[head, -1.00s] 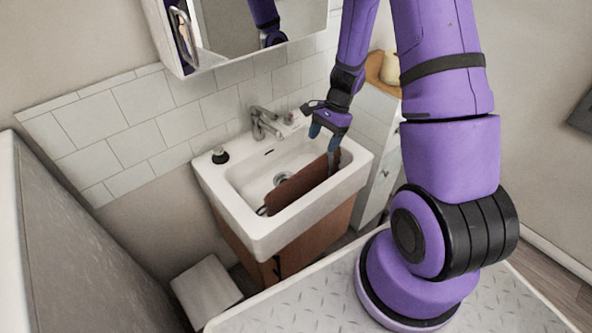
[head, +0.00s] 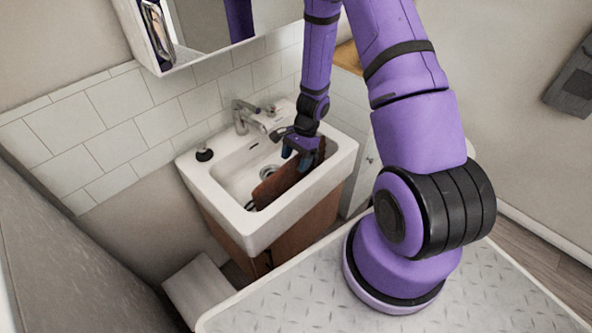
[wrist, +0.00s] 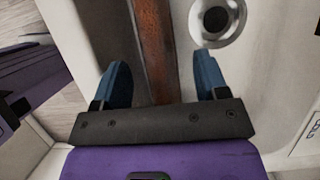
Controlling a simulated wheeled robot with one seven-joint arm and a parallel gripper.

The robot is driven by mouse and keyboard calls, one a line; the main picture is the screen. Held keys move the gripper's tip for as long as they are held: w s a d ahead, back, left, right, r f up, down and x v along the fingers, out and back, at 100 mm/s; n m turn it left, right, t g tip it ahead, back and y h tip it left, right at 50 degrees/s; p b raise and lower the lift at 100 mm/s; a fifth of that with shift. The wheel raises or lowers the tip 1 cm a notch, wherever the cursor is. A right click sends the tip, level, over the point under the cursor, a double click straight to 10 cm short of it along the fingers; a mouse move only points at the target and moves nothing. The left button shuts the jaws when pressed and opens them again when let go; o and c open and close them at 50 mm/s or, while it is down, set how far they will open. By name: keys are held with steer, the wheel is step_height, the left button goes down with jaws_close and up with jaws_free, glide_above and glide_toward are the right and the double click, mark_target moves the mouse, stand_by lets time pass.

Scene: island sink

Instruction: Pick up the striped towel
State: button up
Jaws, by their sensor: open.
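A reddish-brown, flat, upright piece, which seems to be the towel (head: 283,184), stands in the sink basin along its front side. No stripes can be made out on it. In the wrist view the brown piece (wrist: 154,45) runs as a narrow band between the two blue fingers. My gripper (head: 296,162) is open over the right part of the basin, with its fingers (wrist: 160,82) apart on either side of the band. A gap shows between each finger and the brown piece. My gripper hides part of its right end.
The white sink (head: 226,207) has a raised rim around the basin. A faucet (head: 246,116) stands at its back, close to my gripper. A dark round item (head: 204,154) sits on the left rim. The drain (wrist: 216,18) shows right of the band. A mirror cabinet (head: 200,30) hangs above.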

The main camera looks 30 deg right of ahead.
steer(key=shift+a+f, duration=0.25)
steer(key=shift+f, duration=0.35)
steer(key=shift+c, duration=0.5)
steer(key=c, duration=0.9)
steer(key=shift+c, duration=0.2)
steer(key=shift+r, duration=0.15)
